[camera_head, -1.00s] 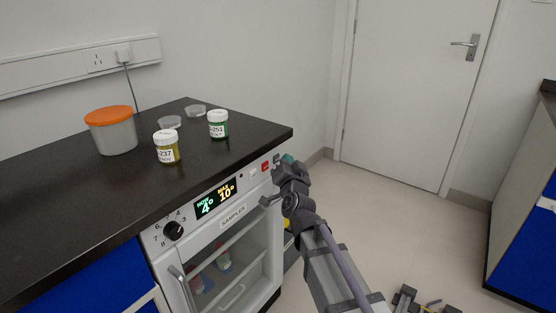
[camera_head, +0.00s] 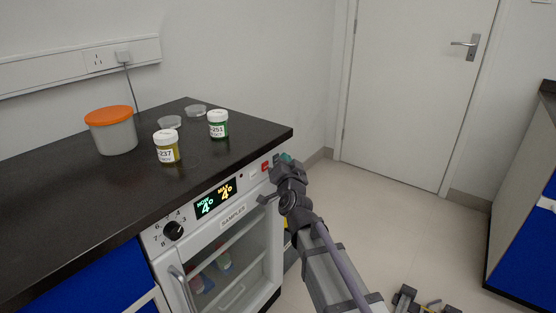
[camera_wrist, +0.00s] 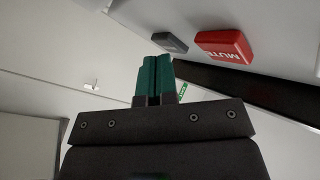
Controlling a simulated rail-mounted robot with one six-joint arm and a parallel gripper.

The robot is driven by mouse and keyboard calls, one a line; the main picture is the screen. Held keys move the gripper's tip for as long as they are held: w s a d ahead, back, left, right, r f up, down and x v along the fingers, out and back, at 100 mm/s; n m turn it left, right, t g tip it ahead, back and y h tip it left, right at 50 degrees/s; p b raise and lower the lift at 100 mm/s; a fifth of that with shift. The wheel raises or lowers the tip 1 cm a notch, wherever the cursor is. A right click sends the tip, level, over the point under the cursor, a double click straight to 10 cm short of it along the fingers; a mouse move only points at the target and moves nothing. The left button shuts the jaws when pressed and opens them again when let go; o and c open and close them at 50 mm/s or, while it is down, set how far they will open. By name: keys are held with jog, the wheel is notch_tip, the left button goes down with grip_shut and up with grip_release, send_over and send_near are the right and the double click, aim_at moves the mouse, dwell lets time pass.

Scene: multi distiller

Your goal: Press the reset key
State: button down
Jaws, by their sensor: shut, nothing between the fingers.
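No reset lettering is legible on either of these. My gripper (camera_head: 286,157) is at the right end of the panel, teal fingers shut and empty. In the wrist view the fingertips (camera_wrist: 157,58) appear just below the grey key; contact cannot be told. The display (camera_head: 215,199) reads 4° and MAX 4°.
The black worktop (camera_head: 90,200) overhangs the panel closely. On it stand a yellow jar (camera_head: 167,147), a green jar (camera_head: 218,124) and an orange-lidded tub (camera_head: 112,130). A dial (camera_head: 173,231) is at the panel's left.

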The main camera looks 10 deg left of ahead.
jog(key=shift+s+d, duration=0.25)
jog(key=shift+d, duration=0.1)
dwell(0.3)
jog(key=s+d, duration=0.3)
jog(key=d, duration=0.2)
jog(key=shift+d, duration=0.1)
dwell(0.6)
